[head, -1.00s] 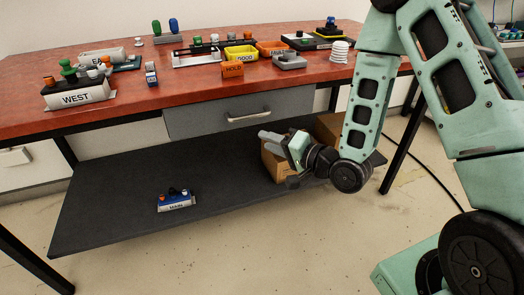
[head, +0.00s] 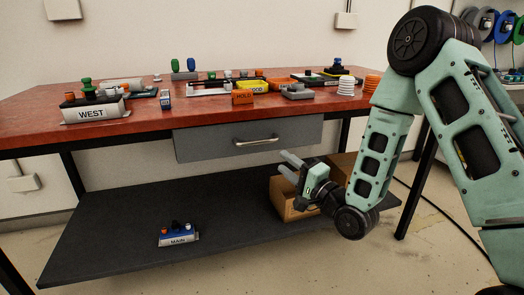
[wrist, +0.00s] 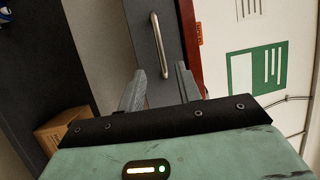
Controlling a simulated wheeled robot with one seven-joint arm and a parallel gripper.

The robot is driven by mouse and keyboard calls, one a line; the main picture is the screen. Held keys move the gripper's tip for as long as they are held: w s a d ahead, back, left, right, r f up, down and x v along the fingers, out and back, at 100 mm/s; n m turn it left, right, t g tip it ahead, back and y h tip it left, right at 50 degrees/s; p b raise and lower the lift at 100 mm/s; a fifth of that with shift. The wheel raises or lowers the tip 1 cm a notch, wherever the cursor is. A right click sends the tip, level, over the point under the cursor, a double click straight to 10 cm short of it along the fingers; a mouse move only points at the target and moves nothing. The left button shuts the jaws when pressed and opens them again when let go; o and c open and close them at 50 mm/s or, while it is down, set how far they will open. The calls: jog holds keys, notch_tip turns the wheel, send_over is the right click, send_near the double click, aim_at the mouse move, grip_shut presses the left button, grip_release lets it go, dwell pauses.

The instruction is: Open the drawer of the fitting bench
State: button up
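The grey drawer (head: 215,142) hangs under the red top of the fitting bench (head: 140,130) and looks shut. Its silver bar handle (head: 256,142) is on the front face. In the wrist view the handle (wrist: 159,45) runs lengthwise ahead of my fingers, on the drawer front (wrist: 143,50). My gripper (head: 287,166) is below and a little right of the handle in the head view. In the wrist view my gripper (wrist: 158,82) has its two fingers spread apart with nothing between them. It appears apart from the handle.
A cardboard box (head: 285,200) stands on the dark lower shelf (head: 120,225) close by my gripper. The WEST unit (head: 92,112), an orange HOLD block (head: 243,98) and several trays stand on the bench top.

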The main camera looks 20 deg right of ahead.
aim_at(260, 143)
jog(key=x, duration=1)
jog(key=shift+w+a+r+b, duration=0.15)
jog(key=shift+w+b, duration=0.1)
jog(key=shift+b, duration=0.15)
grip_shut()
